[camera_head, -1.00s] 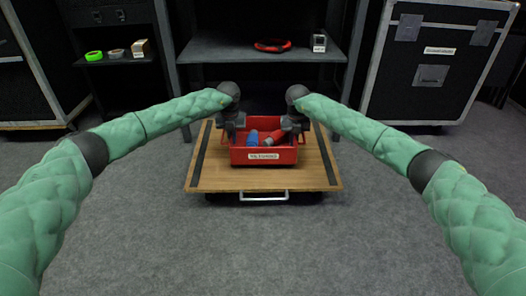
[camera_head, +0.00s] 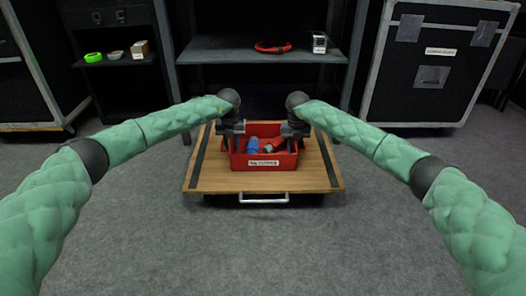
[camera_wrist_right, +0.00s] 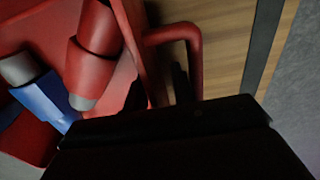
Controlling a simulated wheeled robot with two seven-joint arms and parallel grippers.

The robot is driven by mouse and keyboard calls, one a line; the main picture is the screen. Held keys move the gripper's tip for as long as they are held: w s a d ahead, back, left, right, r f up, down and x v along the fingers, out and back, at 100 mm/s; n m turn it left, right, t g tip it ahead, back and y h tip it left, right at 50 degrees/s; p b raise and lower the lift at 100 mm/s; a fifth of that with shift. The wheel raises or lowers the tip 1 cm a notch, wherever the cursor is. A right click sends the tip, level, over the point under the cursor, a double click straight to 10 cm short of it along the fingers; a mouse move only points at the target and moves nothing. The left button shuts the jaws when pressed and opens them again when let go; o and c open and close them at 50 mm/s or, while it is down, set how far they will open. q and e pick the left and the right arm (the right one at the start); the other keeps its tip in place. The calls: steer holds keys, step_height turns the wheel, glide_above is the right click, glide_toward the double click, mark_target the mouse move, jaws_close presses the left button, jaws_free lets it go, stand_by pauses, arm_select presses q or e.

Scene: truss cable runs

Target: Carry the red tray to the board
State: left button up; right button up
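The red tray (camera_head: 263,164) is over the wooden board (camera_head: 212,178), near its middle, and looks level. I cannot tell for certain whether it rests on the board. It holds a blue item (camera_head: 253,145) and a red item (camera_head: 275,146). My left gripper (camera_head: 234,133) is at the tray's left end; its fingers are too small to read. My right gripper (camera_head: 293,133) is at the right end. In the right wrist view (camera_wrist_right: 158,88) its dark fingers stand apart by the red handle (camera_wrist_right: 192,60), with bare wood showing between them.
A silver handle (camera_head: 263,198) is on the board's front edge. Behind it stands a dark shelf (camera_head: 225,50) with a red ring (camera_head: 273,47) and a small box (camera_head: 319,43). Black cases stand left and right (camera_head: 430,75). The carpet in front is clear.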

arm_select(q)
step_height(320, 180, up, 12)
steer(key=shift+f, duration=0.1)
arm_select(e)
step_height(320, 180, up, 12)
stand_by(0.9)
stand_by(0.4)
